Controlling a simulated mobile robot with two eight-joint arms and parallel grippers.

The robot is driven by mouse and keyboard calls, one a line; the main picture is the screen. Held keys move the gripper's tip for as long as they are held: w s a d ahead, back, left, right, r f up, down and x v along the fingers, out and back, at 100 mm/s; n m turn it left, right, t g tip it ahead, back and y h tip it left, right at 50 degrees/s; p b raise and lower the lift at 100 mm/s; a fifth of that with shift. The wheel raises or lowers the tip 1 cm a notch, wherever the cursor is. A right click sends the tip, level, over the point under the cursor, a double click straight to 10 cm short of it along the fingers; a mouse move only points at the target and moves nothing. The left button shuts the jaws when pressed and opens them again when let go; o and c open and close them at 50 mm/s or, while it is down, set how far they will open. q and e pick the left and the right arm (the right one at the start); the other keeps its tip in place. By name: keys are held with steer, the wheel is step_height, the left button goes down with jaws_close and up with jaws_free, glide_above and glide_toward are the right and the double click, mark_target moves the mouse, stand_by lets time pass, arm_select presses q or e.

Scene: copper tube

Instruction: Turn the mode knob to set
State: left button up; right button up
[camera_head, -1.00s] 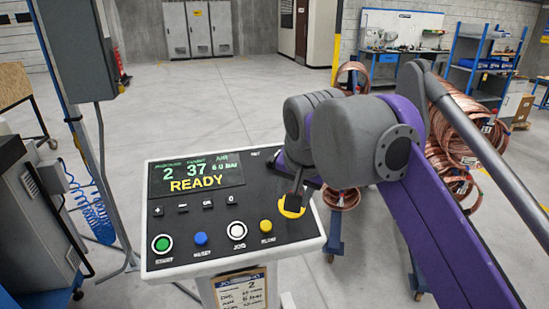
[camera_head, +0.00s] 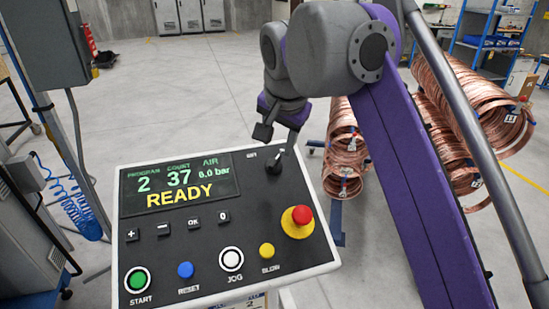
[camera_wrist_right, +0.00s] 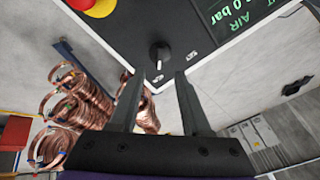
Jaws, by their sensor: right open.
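The mode knob (camera_head: 274,164) is a small black knob with a light pointer mark, at the upper right of the control panel (camera_head: 205,228). A small white label (camera_head: 252,155) sits to its left, too small to read surely. My right gripper (camera_head: 277,140) is open and empty, just beyond the knob at the panel's far edge. In the right wrist view the knob (camera_wrist_right: 160,53) stands in front of the open fingertips (camera_wrist_right: 157,78), lined up with the gap and apparently not between them. The panel's display (camera_head: 180,184) reads READY, 2, 37 and 6.0 bar. My left gripper is out of view.
A red emergency-stop button (camera_head: 300,215) on a yellow base sits below the knob. Green, blue, white and yellow buttons line the panel's near edge. Copper tube coils (camera_head: 345,150) stand right of the panel. A grey cabinet (camera_head: 32,235) stands at left.

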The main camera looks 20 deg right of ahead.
mark_target(275, 161)
steer(key=b+x, duration=0.1)
steer(key=x, duration=0.6)
steer(key=shift+w+f, duration=0.1)
steer(key=shift+f, duration=0.2)
jaws_close()
